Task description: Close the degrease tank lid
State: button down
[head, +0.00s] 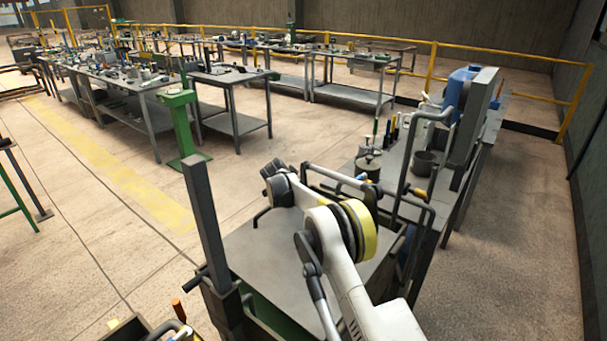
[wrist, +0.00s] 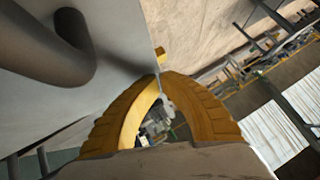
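In the head view, a thick grey panel (head: 474,124) stands upright at the right bench, with a bent grey tube beside it. It may be the raised degrease tank lid, but I cannot tell for sure. In the wrist view, a broad grey surface (wrist: 105,25) fills the upper left and carries a dark bent tubular handle (wrist: 55,45). My gripper (wrist: 160,75) has its yellow fingers meeting at the tips, close to that surface's edge. I see nothing held between them. Whether the tips touch the edge is unclear. I cannot pick out my gripper in the head view.
A grey flat top (head: 255,262) lies beneath my arm, with a dark post (head: 204,215) at its left. The right bench holds a dark pot (head: 425,163) and a blue machine (head: 458,92). A green stand (head: 182,130) and work tables are farther back.

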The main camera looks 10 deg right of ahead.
notch_tip(320, 180, down, 4)
jog(key=shift+w+a+r+b, duration=0.1)
jog(key=shift+a+r+b, duration=0.1)
jog(key=shift+b, duration=0.35)
jog(key=shift+f, duration=0.2)
jog(key=shift+s+f, duration=0.1)
jog(key=shift+s, duration=0.1)
